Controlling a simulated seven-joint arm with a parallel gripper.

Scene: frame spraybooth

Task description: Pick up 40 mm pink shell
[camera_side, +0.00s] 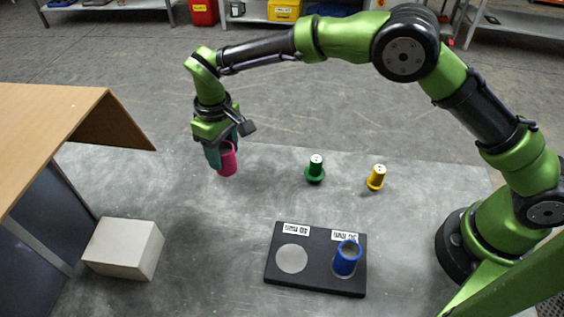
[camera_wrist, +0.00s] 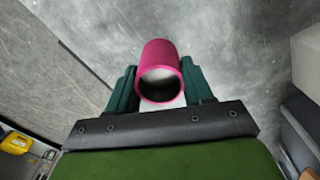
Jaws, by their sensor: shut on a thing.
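The pink shell (camera_side: 228,160) is a short hollow cylinder near the left of the grey table in the side view. My gripper (camera_side: 222,155) is shut on it, with a dark green finger on either side. In the wrist view the pink shell (camera_wrist: 159,68) sits between the two fingers of my gripper (camera_wrist: 160,88), its open end toward the camera. Whether its lower end touches the table or hangs just above it, I cannot tell.
A black board (camera_side: 316,281) with two labelled round spots holds a blue shell (camera_side: 346,257) on its right spot. Green (camera_side: 315,169) and yellow (camera_side: 376,177) flanged pieces stand on the table. A pale block (camera_side: 123,249) and a wooden-topped booth (camera_side: 60,125) are at left.

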